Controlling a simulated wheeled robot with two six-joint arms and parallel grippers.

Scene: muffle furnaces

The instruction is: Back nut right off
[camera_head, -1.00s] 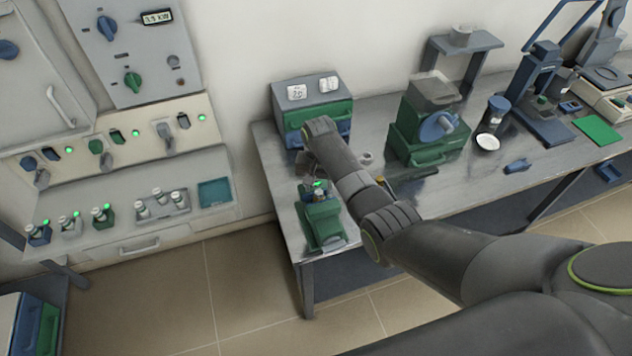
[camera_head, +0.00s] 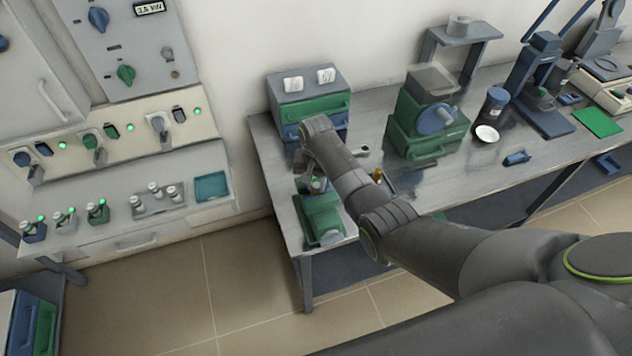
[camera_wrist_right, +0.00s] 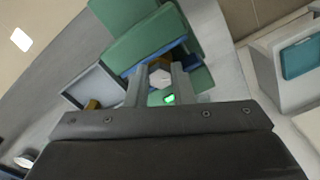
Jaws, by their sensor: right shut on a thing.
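A green fixture with blue parts (camera_head: 322,222) stands at the near left corner of the metal bench. A pale hexagonal nut (camera_wrist_right: 160,77) sits on it in the right wrist view, beside a lit green indicator (camera_wrist_right: 169,98). My right gripper (camera_wrist_right: 159,72) is shut on the nut, one finger on each side. In the head view my right gripper (camera_head: 310,176) is over the back of the fixture, and my wrist hides most of the nut there. Whether the nut is still threaded on cannot be told. My left gripper is not in view.
A grey tray (camera_wrist_right: 78,89) with a brass-coloured piece (camera_wrist_right: 92,104) lies beside the fixture. A green and blue drawer cabinet (camera_head: 309,102) stands behind my wrist. A green machine with a blue wheel (camera_head: 425,120) stands to the right. Open floor lies in front.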

